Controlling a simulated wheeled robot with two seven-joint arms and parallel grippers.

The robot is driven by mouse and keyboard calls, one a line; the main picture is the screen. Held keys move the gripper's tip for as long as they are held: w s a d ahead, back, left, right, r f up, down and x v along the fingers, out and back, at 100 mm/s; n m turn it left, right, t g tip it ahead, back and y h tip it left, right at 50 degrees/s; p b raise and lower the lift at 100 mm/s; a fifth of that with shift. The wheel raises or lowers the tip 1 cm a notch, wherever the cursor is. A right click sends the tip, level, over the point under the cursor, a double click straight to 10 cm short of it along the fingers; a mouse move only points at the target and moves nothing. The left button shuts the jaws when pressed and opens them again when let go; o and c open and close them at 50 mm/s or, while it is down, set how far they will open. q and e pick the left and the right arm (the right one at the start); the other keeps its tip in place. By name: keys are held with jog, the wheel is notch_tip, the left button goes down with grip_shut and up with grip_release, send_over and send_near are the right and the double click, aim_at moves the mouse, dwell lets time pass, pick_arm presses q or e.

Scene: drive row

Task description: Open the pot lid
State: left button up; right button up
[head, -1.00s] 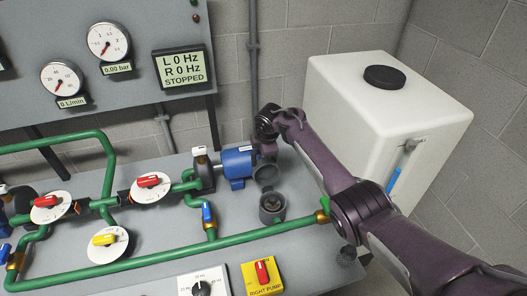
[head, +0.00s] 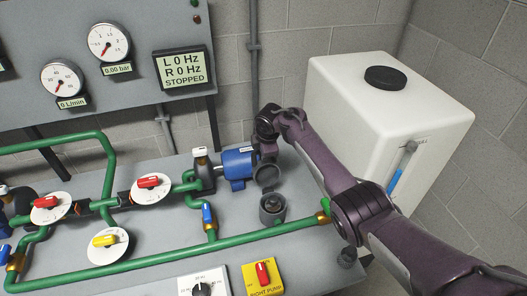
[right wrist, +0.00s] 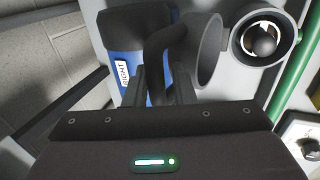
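The pot (head: 272,207) is a small grey cup on the bench beside the green pipe. Its mouth shows uncovered, and in the right wrist view the pot (right wrist: 262,40) has a pale ring and a dark round piece inside. The grey lid (head: 267,176) stands tilted up behind the pot; in the right wrist view the lid (right wrist: 207,52) is left of it. A dark curved handle rises from the lid between the fingers of my right gripper (right wrist: 163,85). Whether the fingers press on it is unclear. My left gripper is out of view.
The blue pump motor (head: 238,166) is just left of the lid. A white tank (head: 390,100) stands right, behind my right arm. Green pipes, a blue-handled valve (head: 208,214) and the yellow right pump switch (head: 263,277) are close to the pot.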

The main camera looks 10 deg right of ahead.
aim_at(266, 164)
jog(key=v, duration=0.7)
jog(key=shift+r, duration=0.25)
jog(key=shift+s, duration=0.1)
jog(key=shift+f, duration=0.1)
